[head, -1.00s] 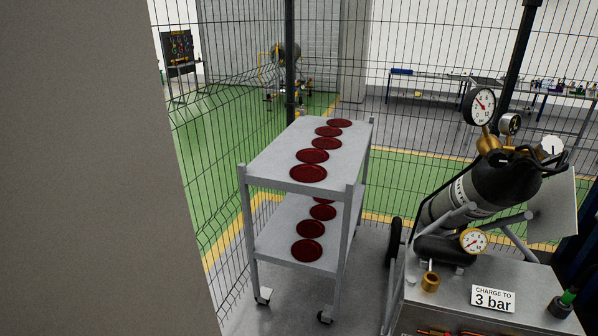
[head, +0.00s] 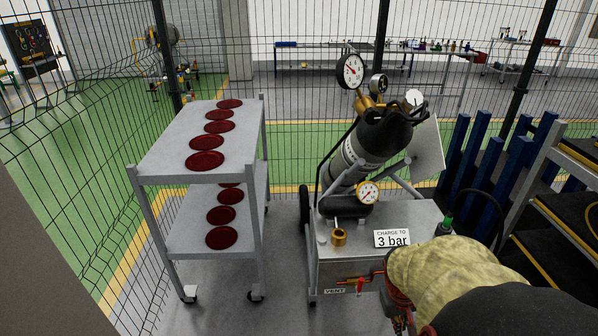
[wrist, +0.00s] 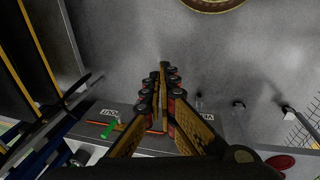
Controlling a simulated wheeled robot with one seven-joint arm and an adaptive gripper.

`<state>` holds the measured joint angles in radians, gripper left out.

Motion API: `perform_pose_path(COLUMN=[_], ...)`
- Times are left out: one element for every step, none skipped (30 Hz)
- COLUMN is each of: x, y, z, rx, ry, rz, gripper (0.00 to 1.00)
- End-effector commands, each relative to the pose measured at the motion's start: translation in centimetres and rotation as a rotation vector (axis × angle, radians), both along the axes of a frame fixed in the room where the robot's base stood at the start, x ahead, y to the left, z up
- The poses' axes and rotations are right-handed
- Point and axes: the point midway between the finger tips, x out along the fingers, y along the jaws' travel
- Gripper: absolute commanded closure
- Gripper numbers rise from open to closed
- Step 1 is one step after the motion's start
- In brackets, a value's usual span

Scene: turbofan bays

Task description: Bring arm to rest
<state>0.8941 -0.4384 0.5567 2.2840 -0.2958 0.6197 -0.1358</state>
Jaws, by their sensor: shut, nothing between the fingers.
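My gripper (wrist: 161,75) shows in the wrist view with its two fingers together and nothing between them. They point up the picture over a grey surface. In the head view my arm shows at the lower right, with a yellowish cover and a black part; it hides the right front of the charging cart (head: 340,262). My fingertips cannot be made out clearly there. The cart carries a dark gas cylinder (head: 372,143), gauges and a sign (head: 392,238) reading "CHARGE TO 3 bar".
A grey trolley (head: 150,160) with dark red discs on two shelves stands left of the cart. A wire fence runs behind both. Blue posts (head: 478,150) and a dark-shelved rack (head: 570,210) stand at the right. Grey floor shows between trolley and cart.

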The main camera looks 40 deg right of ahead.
Motion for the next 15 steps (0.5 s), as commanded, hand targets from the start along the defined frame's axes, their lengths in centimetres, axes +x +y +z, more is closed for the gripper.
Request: perform_pose_path(x=[1.5, 2.0, 2.8, 3.4, 3.9, 4.6, 5.0, 5.5, 6.0, 6.5, 6.8, 7.4, 7.8, 8.2, 8.7], y=[2.0, 3.2, 4.7, 6.0, 7.2, 8.8, 9.9, 11.1, 12.6, 13.7, 14.9, 16.2, 17.2, 18.2, 19.4], z=[2.2, 3.1, 4.5, 5.4, 6.4, 7.6, 8.5, 9.3, 10.5, 11.4, 12.2, 13.3, 14.2, 15.0, 16.2], rx=[0.005, 0.013, 0.023, 0.032, 0.04, 0.051, 0.058, 0.065, 0.073, 0.077, 0.083, 0.085, 0.086, 0.086, 0.084], ry=[-0.027, -0.04, -0.06, -0.073, -0.089, -0.11, -0.126, -0.144, -0.166, -0.186, -0.205, -0.235, -0.259, -0.285, -0.317], rz=[-0.009, -0.018, -0.023, -0.023, -0.019, -0.009, 0.004, 0.02, 0.046, 0.072, 0.098, 0.138, 0.167, 0.199, 0.241], gripper=[1.0, 1.0, 1.0, 1.0, 1.0, 1.0, 1.0, 1.0, 1.0, 1.0, 1.0, 1.0, 1.0, 1.0, 1.0])
